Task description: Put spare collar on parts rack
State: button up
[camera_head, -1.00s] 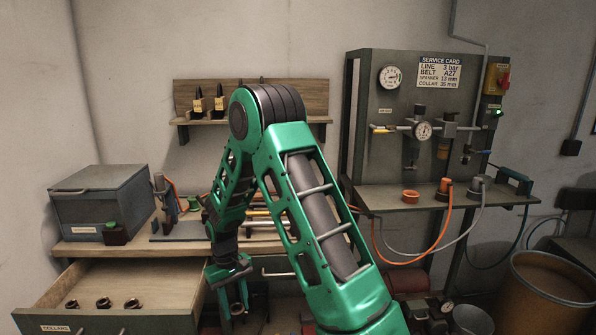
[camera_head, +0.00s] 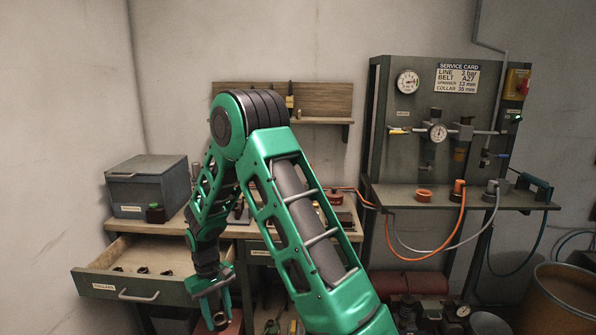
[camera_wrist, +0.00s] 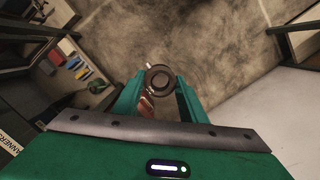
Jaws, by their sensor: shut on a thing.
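My gripper (camera_head: 217,306) is shut on a dark ring-shaped collar (camera_head: 219,319), held low in front of the workbench, right of the open drawer. In the wrist view the collar (camera_wrist: 160,78) sits between the two green fingertips (camera_wrist: 158,92), its hole visible, with bare floor beyond. A wooden wall rack (camera_head: 325,100) with a ledge hangs above the bench; no label on it is readable. The open drawer (camera_head: 102,290), labelled for collars, has several dark collars (camera_head: 142,269) inside.
A grey box (camera_head: 147,187) stands on the bench's left end. A grey service panel (camera_head: 410,90) with gauges and hoses stands at right. A brown barrel (camera_head: 560,300) is at lower right. Red and dark items (camera_head: 412,283) lie under the panel's shelf.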

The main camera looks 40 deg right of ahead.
aim_at(327, 118)
jog(key=u, duration=0.1)
jog(key=k, duration=1)
jog(key=z, duration=0.6)
jog(key=i, duration=1)
jog(key=u, duration=0.05)
